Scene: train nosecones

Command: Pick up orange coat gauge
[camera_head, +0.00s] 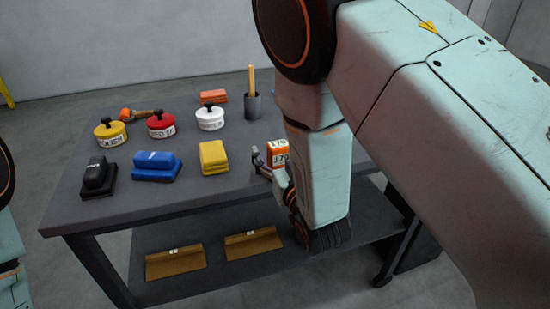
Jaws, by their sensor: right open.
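An orange and white block marked 179 (278,154), which looks like the orange coat gauge, stands upright near the right end of the dark table. My right gripper (265,170) is open just in front of and below it. One grey finger shows at its left; the rest of the gripper is partly hidden by my arm. I cannot tell whether a finger touches the gauge. My left gripper is out of view; only parts of my left arm show at the left edge.
The table (130,204) also bears yellow (110,133), red (161,125) and white (210,118) lidded pots, black (98,178), blue (155,168) and yellow (214,157) blocks, an orange-headed tool (128,114), an orange block (213,96) and a dark cup (252,106). Brown pieces (175,262) lie on the lower shelf.

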